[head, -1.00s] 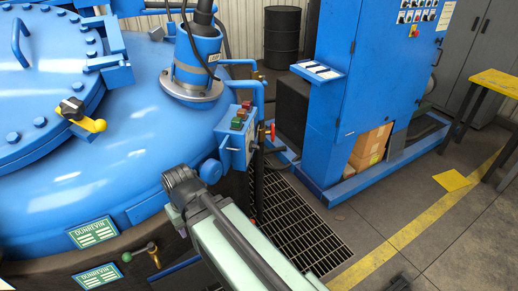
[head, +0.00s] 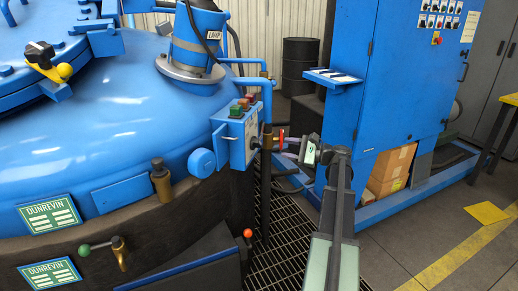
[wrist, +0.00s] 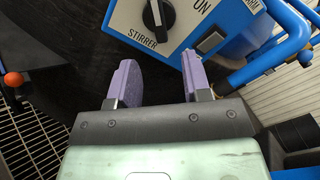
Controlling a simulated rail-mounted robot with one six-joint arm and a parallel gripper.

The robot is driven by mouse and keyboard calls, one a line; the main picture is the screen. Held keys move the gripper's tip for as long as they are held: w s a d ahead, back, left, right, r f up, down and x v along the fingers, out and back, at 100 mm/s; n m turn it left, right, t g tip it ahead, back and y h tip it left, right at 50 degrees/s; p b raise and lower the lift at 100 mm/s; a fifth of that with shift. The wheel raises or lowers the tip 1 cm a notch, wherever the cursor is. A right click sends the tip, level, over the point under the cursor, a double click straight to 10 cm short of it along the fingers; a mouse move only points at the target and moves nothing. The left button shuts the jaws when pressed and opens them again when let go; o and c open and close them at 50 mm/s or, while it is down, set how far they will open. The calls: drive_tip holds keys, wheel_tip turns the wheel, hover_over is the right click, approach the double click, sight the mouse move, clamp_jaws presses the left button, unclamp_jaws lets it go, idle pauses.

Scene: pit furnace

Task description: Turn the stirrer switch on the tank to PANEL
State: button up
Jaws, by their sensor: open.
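The blue stirrer box (head: 229,135) is mounted on the side of the blue tank (head: 100,120). In the wrist view, the black rotary stirrer switch (wrist: 158,16) sits on the light face of the box (wrist: 185,35), with STIRRER printed below it and ON to its right. Its white pointer line stands near upright in that picture; the top is cut off, and no PANEL label shows. My gripper (wrist: 157,78) is open and empty, its two purple fingers apart and pointing towards the box, short of the switch. In the head view my gripper (head: 290,148) is right of the box.
Blue pipes and a red-handled valve (head: 281,138) stand close to the box, between it and my gripper in the head view. A blue cabinet (head: 390,90) with a shelf stands to the right. An orange-knobbed lever (head: 248,234) is below. Floor grating (head: 280,250) runs underneath.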

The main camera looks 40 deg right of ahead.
sight(261, 144)
drive_tip(key=x, duration=1.1)
clamp_jaws()
